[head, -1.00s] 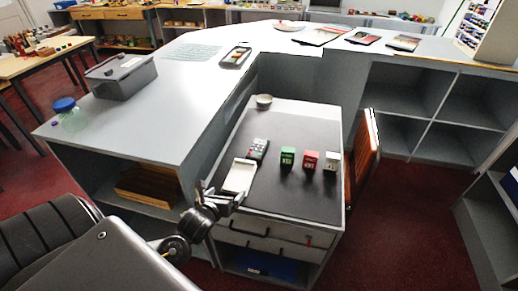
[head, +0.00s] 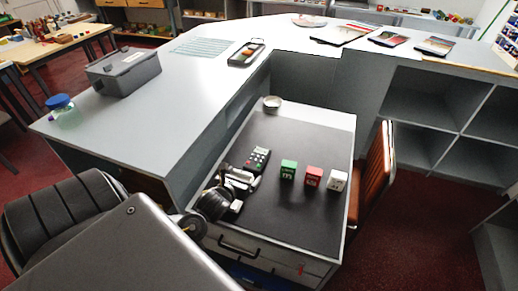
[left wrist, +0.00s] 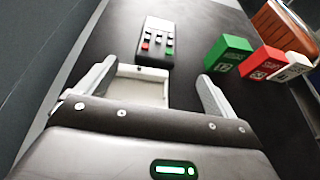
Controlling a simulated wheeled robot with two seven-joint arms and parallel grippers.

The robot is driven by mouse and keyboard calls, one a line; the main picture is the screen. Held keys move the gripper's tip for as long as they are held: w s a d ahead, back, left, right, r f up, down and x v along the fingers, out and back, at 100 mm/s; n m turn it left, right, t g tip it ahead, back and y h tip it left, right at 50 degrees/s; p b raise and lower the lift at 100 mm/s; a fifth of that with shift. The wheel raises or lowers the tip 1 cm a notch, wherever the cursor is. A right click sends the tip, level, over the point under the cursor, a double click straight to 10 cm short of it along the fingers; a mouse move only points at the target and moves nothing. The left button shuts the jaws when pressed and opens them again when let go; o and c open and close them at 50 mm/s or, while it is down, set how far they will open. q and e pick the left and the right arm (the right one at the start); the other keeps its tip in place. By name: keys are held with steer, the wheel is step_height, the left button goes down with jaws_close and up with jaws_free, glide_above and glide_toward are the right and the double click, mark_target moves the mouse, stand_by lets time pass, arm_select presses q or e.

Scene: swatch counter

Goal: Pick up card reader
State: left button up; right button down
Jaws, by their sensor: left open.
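The card reader (head: 257,158) is a dark handheld keypad with red, green and grey keys. It lies on the dark top of the drawer unit, and it also shows in the left wrist view (left wrist: 157,42) just beyond my fingertips. My left gripper (head: 240,178) is low over the near left part of this top. In the left wrist view its two fingers (left wrist: 155,74) are spread apart, on either side of a pale, flat, box-like thing (left wrist: 140,86) at the reader's near end. I cannot tell whether the fingers touch it. My right gripper is out of view.
Green (head: 288,169), red (head: 313,176) and white (head: 337,180) blocks stand in a row right of the reader. A small bowl (head: 272,103) stands at the far edge. The grey counter (head: 165,115) rises to the left; a brown chair (head: 377,172) stands to the right.

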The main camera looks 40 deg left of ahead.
mark_target(255, 162)
arm_select(q)
steer(key=x, duration=0.4)
steer(key=shift+w, duration=0.1)
steer(key=shift+w+f, duration=0.15)
steer(key=shift+a, duration=0.15)
steer(key=p+x, duration=0.1)
steer(key=x, duration=0.4)
steer(key=shift+a, duration=0.15)
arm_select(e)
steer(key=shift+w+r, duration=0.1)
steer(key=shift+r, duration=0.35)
arm_select(q)
steer(key=shift+c, duration=0.4)
steer(key=c, duration=1.2)
steer(key=shift+o, duration=0.2)
steer(key=shift+r, duration=0.2)
